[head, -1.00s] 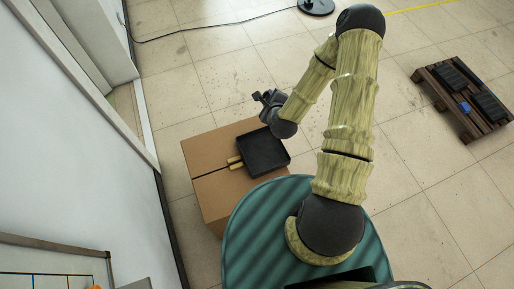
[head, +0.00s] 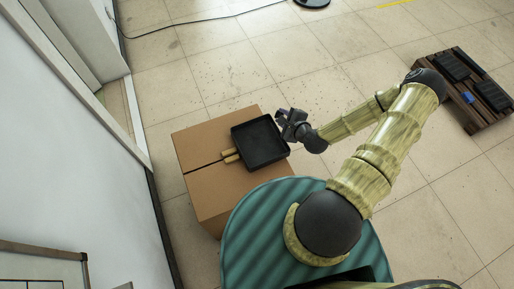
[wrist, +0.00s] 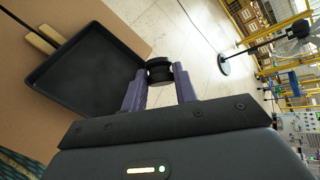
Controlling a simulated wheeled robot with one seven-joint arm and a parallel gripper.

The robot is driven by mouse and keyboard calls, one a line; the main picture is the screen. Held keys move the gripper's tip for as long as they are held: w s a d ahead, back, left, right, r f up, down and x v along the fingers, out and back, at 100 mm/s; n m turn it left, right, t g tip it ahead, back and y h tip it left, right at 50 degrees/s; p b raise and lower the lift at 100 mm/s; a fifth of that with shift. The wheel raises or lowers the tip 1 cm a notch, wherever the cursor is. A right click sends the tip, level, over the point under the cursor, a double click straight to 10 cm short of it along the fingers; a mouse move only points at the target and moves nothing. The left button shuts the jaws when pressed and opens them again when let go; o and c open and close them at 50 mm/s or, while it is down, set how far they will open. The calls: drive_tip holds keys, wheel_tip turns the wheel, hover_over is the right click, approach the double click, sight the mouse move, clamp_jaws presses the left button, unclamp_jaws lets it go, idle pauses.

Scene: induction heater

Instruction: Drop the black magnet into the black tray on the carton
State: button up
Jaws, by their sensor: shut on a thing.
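The black tray (head: 259,143) sits on top of the carton (head: 212,191), near its right edge, and looks empty. It also shows at the left of the wrist view (wrist: 86,75). My gripper (head: 281,119) is just right of the tray's far right corner in the head view. In the wrist view my gripper (wrist: 159,82) is shut on the black magnet (wrist: 159,70), a short round piece between the two purple fingertips. The magnet is beside the tray's rim, not over its inside. The magnet is too small to make out in the head view.
Two wooden handles (head: 230,156) stick out from the tray's left side over the carton. A dark pallet (head: 463,96) with black items and a blue item stands on the floor at right. A black stand base (head: 312,3) and cable lie far back. White walls are at left.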

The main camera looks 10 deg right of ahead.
wheel_tip(320, 180, down, 10)
drive_tip(key=s+a+n+g+y+b, duration=0.25)
drive_tip(key=n+g+y+b, duration=0.45)
drive_tip(key=b, duration=0.8)
drive_tip(key=w+a+r+n+b, duration=0.1)
drive_tip(key=w+r+n+b, duration=0.2)
drive_tip(key=w+b, duration=0.3)
drive_tip(key=b, duration=0.3)
drive_tip(key=shift+w+a+y, duration=0.25)
drive_tip(key=shift+a+y, duration=0.05)
drive_tip(key=shift+a, duration=0.1)
drive_tip(key=shift+f, duration=0.1)
